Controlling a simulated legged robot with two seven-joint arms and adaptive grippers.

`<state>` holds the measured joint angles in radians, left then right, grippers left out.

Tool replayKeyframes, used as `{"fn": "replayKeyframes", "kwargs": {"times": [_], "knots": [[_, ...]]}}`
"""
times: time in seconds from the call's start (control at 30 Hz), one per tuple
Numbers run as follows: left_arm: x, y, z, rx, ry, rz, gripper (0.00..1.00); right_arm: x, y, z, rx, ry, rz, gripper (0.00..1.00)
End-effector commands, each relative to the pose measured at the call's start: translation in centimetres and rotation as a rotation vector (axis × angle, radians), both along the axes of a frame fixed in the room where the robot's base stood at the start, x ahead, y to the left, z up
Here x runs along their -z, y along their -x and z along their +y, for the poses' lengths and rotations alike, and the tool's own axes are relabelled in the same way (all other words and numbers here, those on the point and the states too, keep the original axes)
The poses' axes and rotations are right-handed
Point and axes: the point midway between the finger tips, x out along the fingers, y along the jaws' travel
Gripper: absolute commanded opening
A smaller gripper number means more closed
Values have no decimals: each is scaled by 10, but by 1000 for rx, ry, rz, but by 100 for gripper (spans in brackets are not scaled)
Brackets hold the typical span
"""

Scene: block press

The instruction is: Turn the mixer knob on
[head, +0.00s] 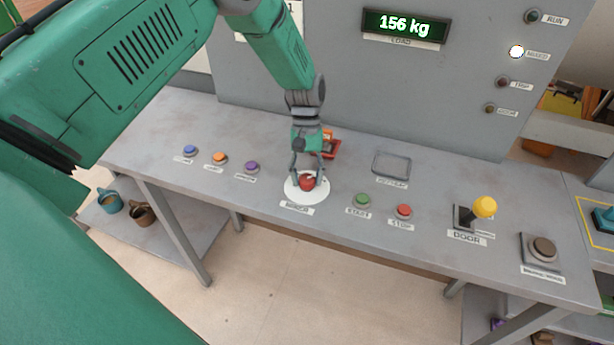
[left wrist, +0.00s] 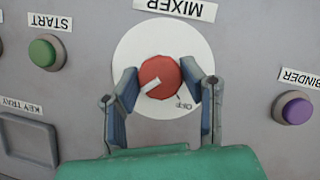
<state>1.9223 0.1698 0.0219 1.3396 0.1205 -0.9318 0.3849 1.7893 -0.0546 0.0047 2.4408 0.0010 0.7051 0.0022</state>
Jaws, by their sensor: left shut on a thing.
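The mixer knob is a red dial (head: 307,183) on a round white plate (head: 293,195), above a MIXER label on the grey console. In the left wrist view the red knob (left wrist: 160,77) shows a pale pointer mark aimed to the lower left, away from the OFF mark on the plate. My left gripper (head: 308,179) reaches down over the knob. In the left wrist view its two fingers (left wrist: 166,88) are shut on the knob's sides. My right gripper is in neither view.
Blue, orange and purple buttons (head: 252,167) lie left of the knob. Green (head: 362,200) and red (head: 403,211) buttons, a yellow-topped DOOR lever (head: 484,207) and a brown button (head: 543,248) lie right. The display (head: 405,25) reads 156 kg. The MIXED lamp (head: 516,51) is white.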

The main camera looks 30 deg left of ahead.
Motion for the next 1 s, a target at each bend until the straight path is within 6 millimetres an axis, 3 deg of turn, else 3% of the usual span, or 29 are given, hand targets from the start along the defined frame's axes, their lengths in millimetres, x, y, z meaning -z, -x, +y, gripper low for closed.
{"fn": "replayKeyframes", "kwargs": {"times": [0.13,0.17,0.2,0.23,0.53,0.67,1.0], "knots": [[0,0,-1,2,2,-2,7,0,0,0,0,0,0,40],[0,0,-1,2,2,-2,39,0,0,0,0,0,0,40],[0,-1,-1,1,2,-2,54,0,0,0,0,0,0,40],[0,-1,-1,1,2,-2,56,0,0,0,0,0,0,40],[-1,0,1,-1,1,-2,56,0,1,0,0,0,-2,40],[-10,-4,4,-1,1,-3,56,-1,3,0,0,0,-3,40],[-73,-28,19,-1,1,-6,56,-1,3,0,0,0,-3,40]]}}
